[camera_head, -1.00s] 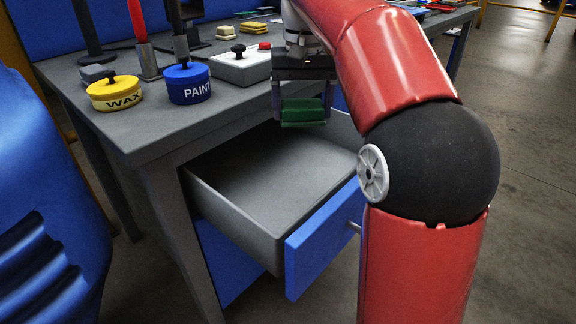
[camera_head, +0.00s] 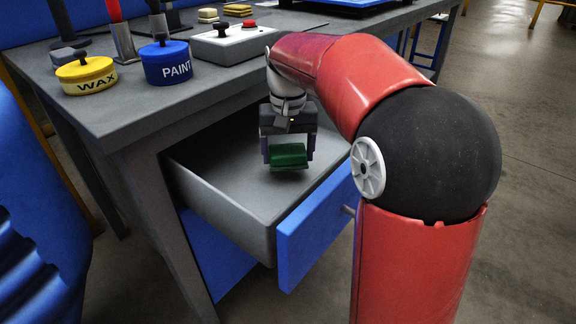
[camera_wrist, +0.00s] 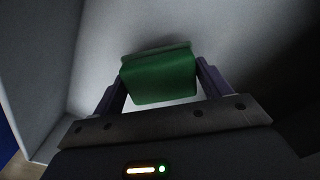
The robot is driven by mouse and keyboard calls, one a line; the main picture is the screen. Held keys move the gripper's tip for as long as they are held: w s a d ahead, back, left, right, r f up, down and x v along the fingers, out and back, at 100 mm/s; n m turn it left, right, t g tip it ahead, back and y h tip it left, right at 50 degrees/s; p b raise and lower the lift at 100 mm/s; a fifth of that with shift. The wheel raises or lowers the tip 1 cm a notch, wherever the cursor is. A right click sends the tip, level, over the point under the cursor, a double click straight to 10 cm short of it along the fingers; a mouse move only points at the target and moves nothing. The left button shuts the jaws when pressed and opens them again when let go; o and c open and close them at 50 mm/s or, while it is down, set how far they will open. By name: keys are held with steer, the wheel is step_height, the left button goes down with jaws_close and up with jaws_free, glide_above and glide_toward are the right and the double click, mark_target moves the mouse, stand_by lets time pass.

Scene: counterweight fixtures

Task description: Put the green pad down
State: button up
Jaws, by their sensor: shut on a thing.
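The green pad (camera_head: 288,156) is held between the two fingers of my gripper (camera_head: 288,152). My gripper is shut on it and points down into the open drawer (camera_head: 226,208) of the workbench. In the wrist view the green pad (camera_wrist: 160,76) sits between the fingertips, with the pale grey drawer floor beyond it. A dark shadow lies close around the pad there. I cannot tell whether the pad touches the drawer floor. The drawer looks otherwise empty, though my arm hides part of its far right side.
The drawer's blue front (camera_head: 316,226) and grey side walls stand around the gripper. On the bench top (camera_head: 120,108) are a yellow WAX tin (camera_head: 86,76), a blue PAINT tin (camera_head: 166,62) and a grey box with a red button (camera_head: 234,42). A blue chair (camera_head: 36,220) is at the left.

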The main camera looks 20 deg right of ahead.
mark_target(288, 165)
steer(key=shift+f, duration=1.9)
steer(key=o, duration=1.1)
steer(key=shift+f+b, duration=0.1)
steer(key=shift+b, duration=0.2)
steer(key=shift+c, duration=0.2)
step_height(288, 165, up, 12)
steer(key=shift+r+p, duration=0.15)
steer(key=shift+p, duration=1)
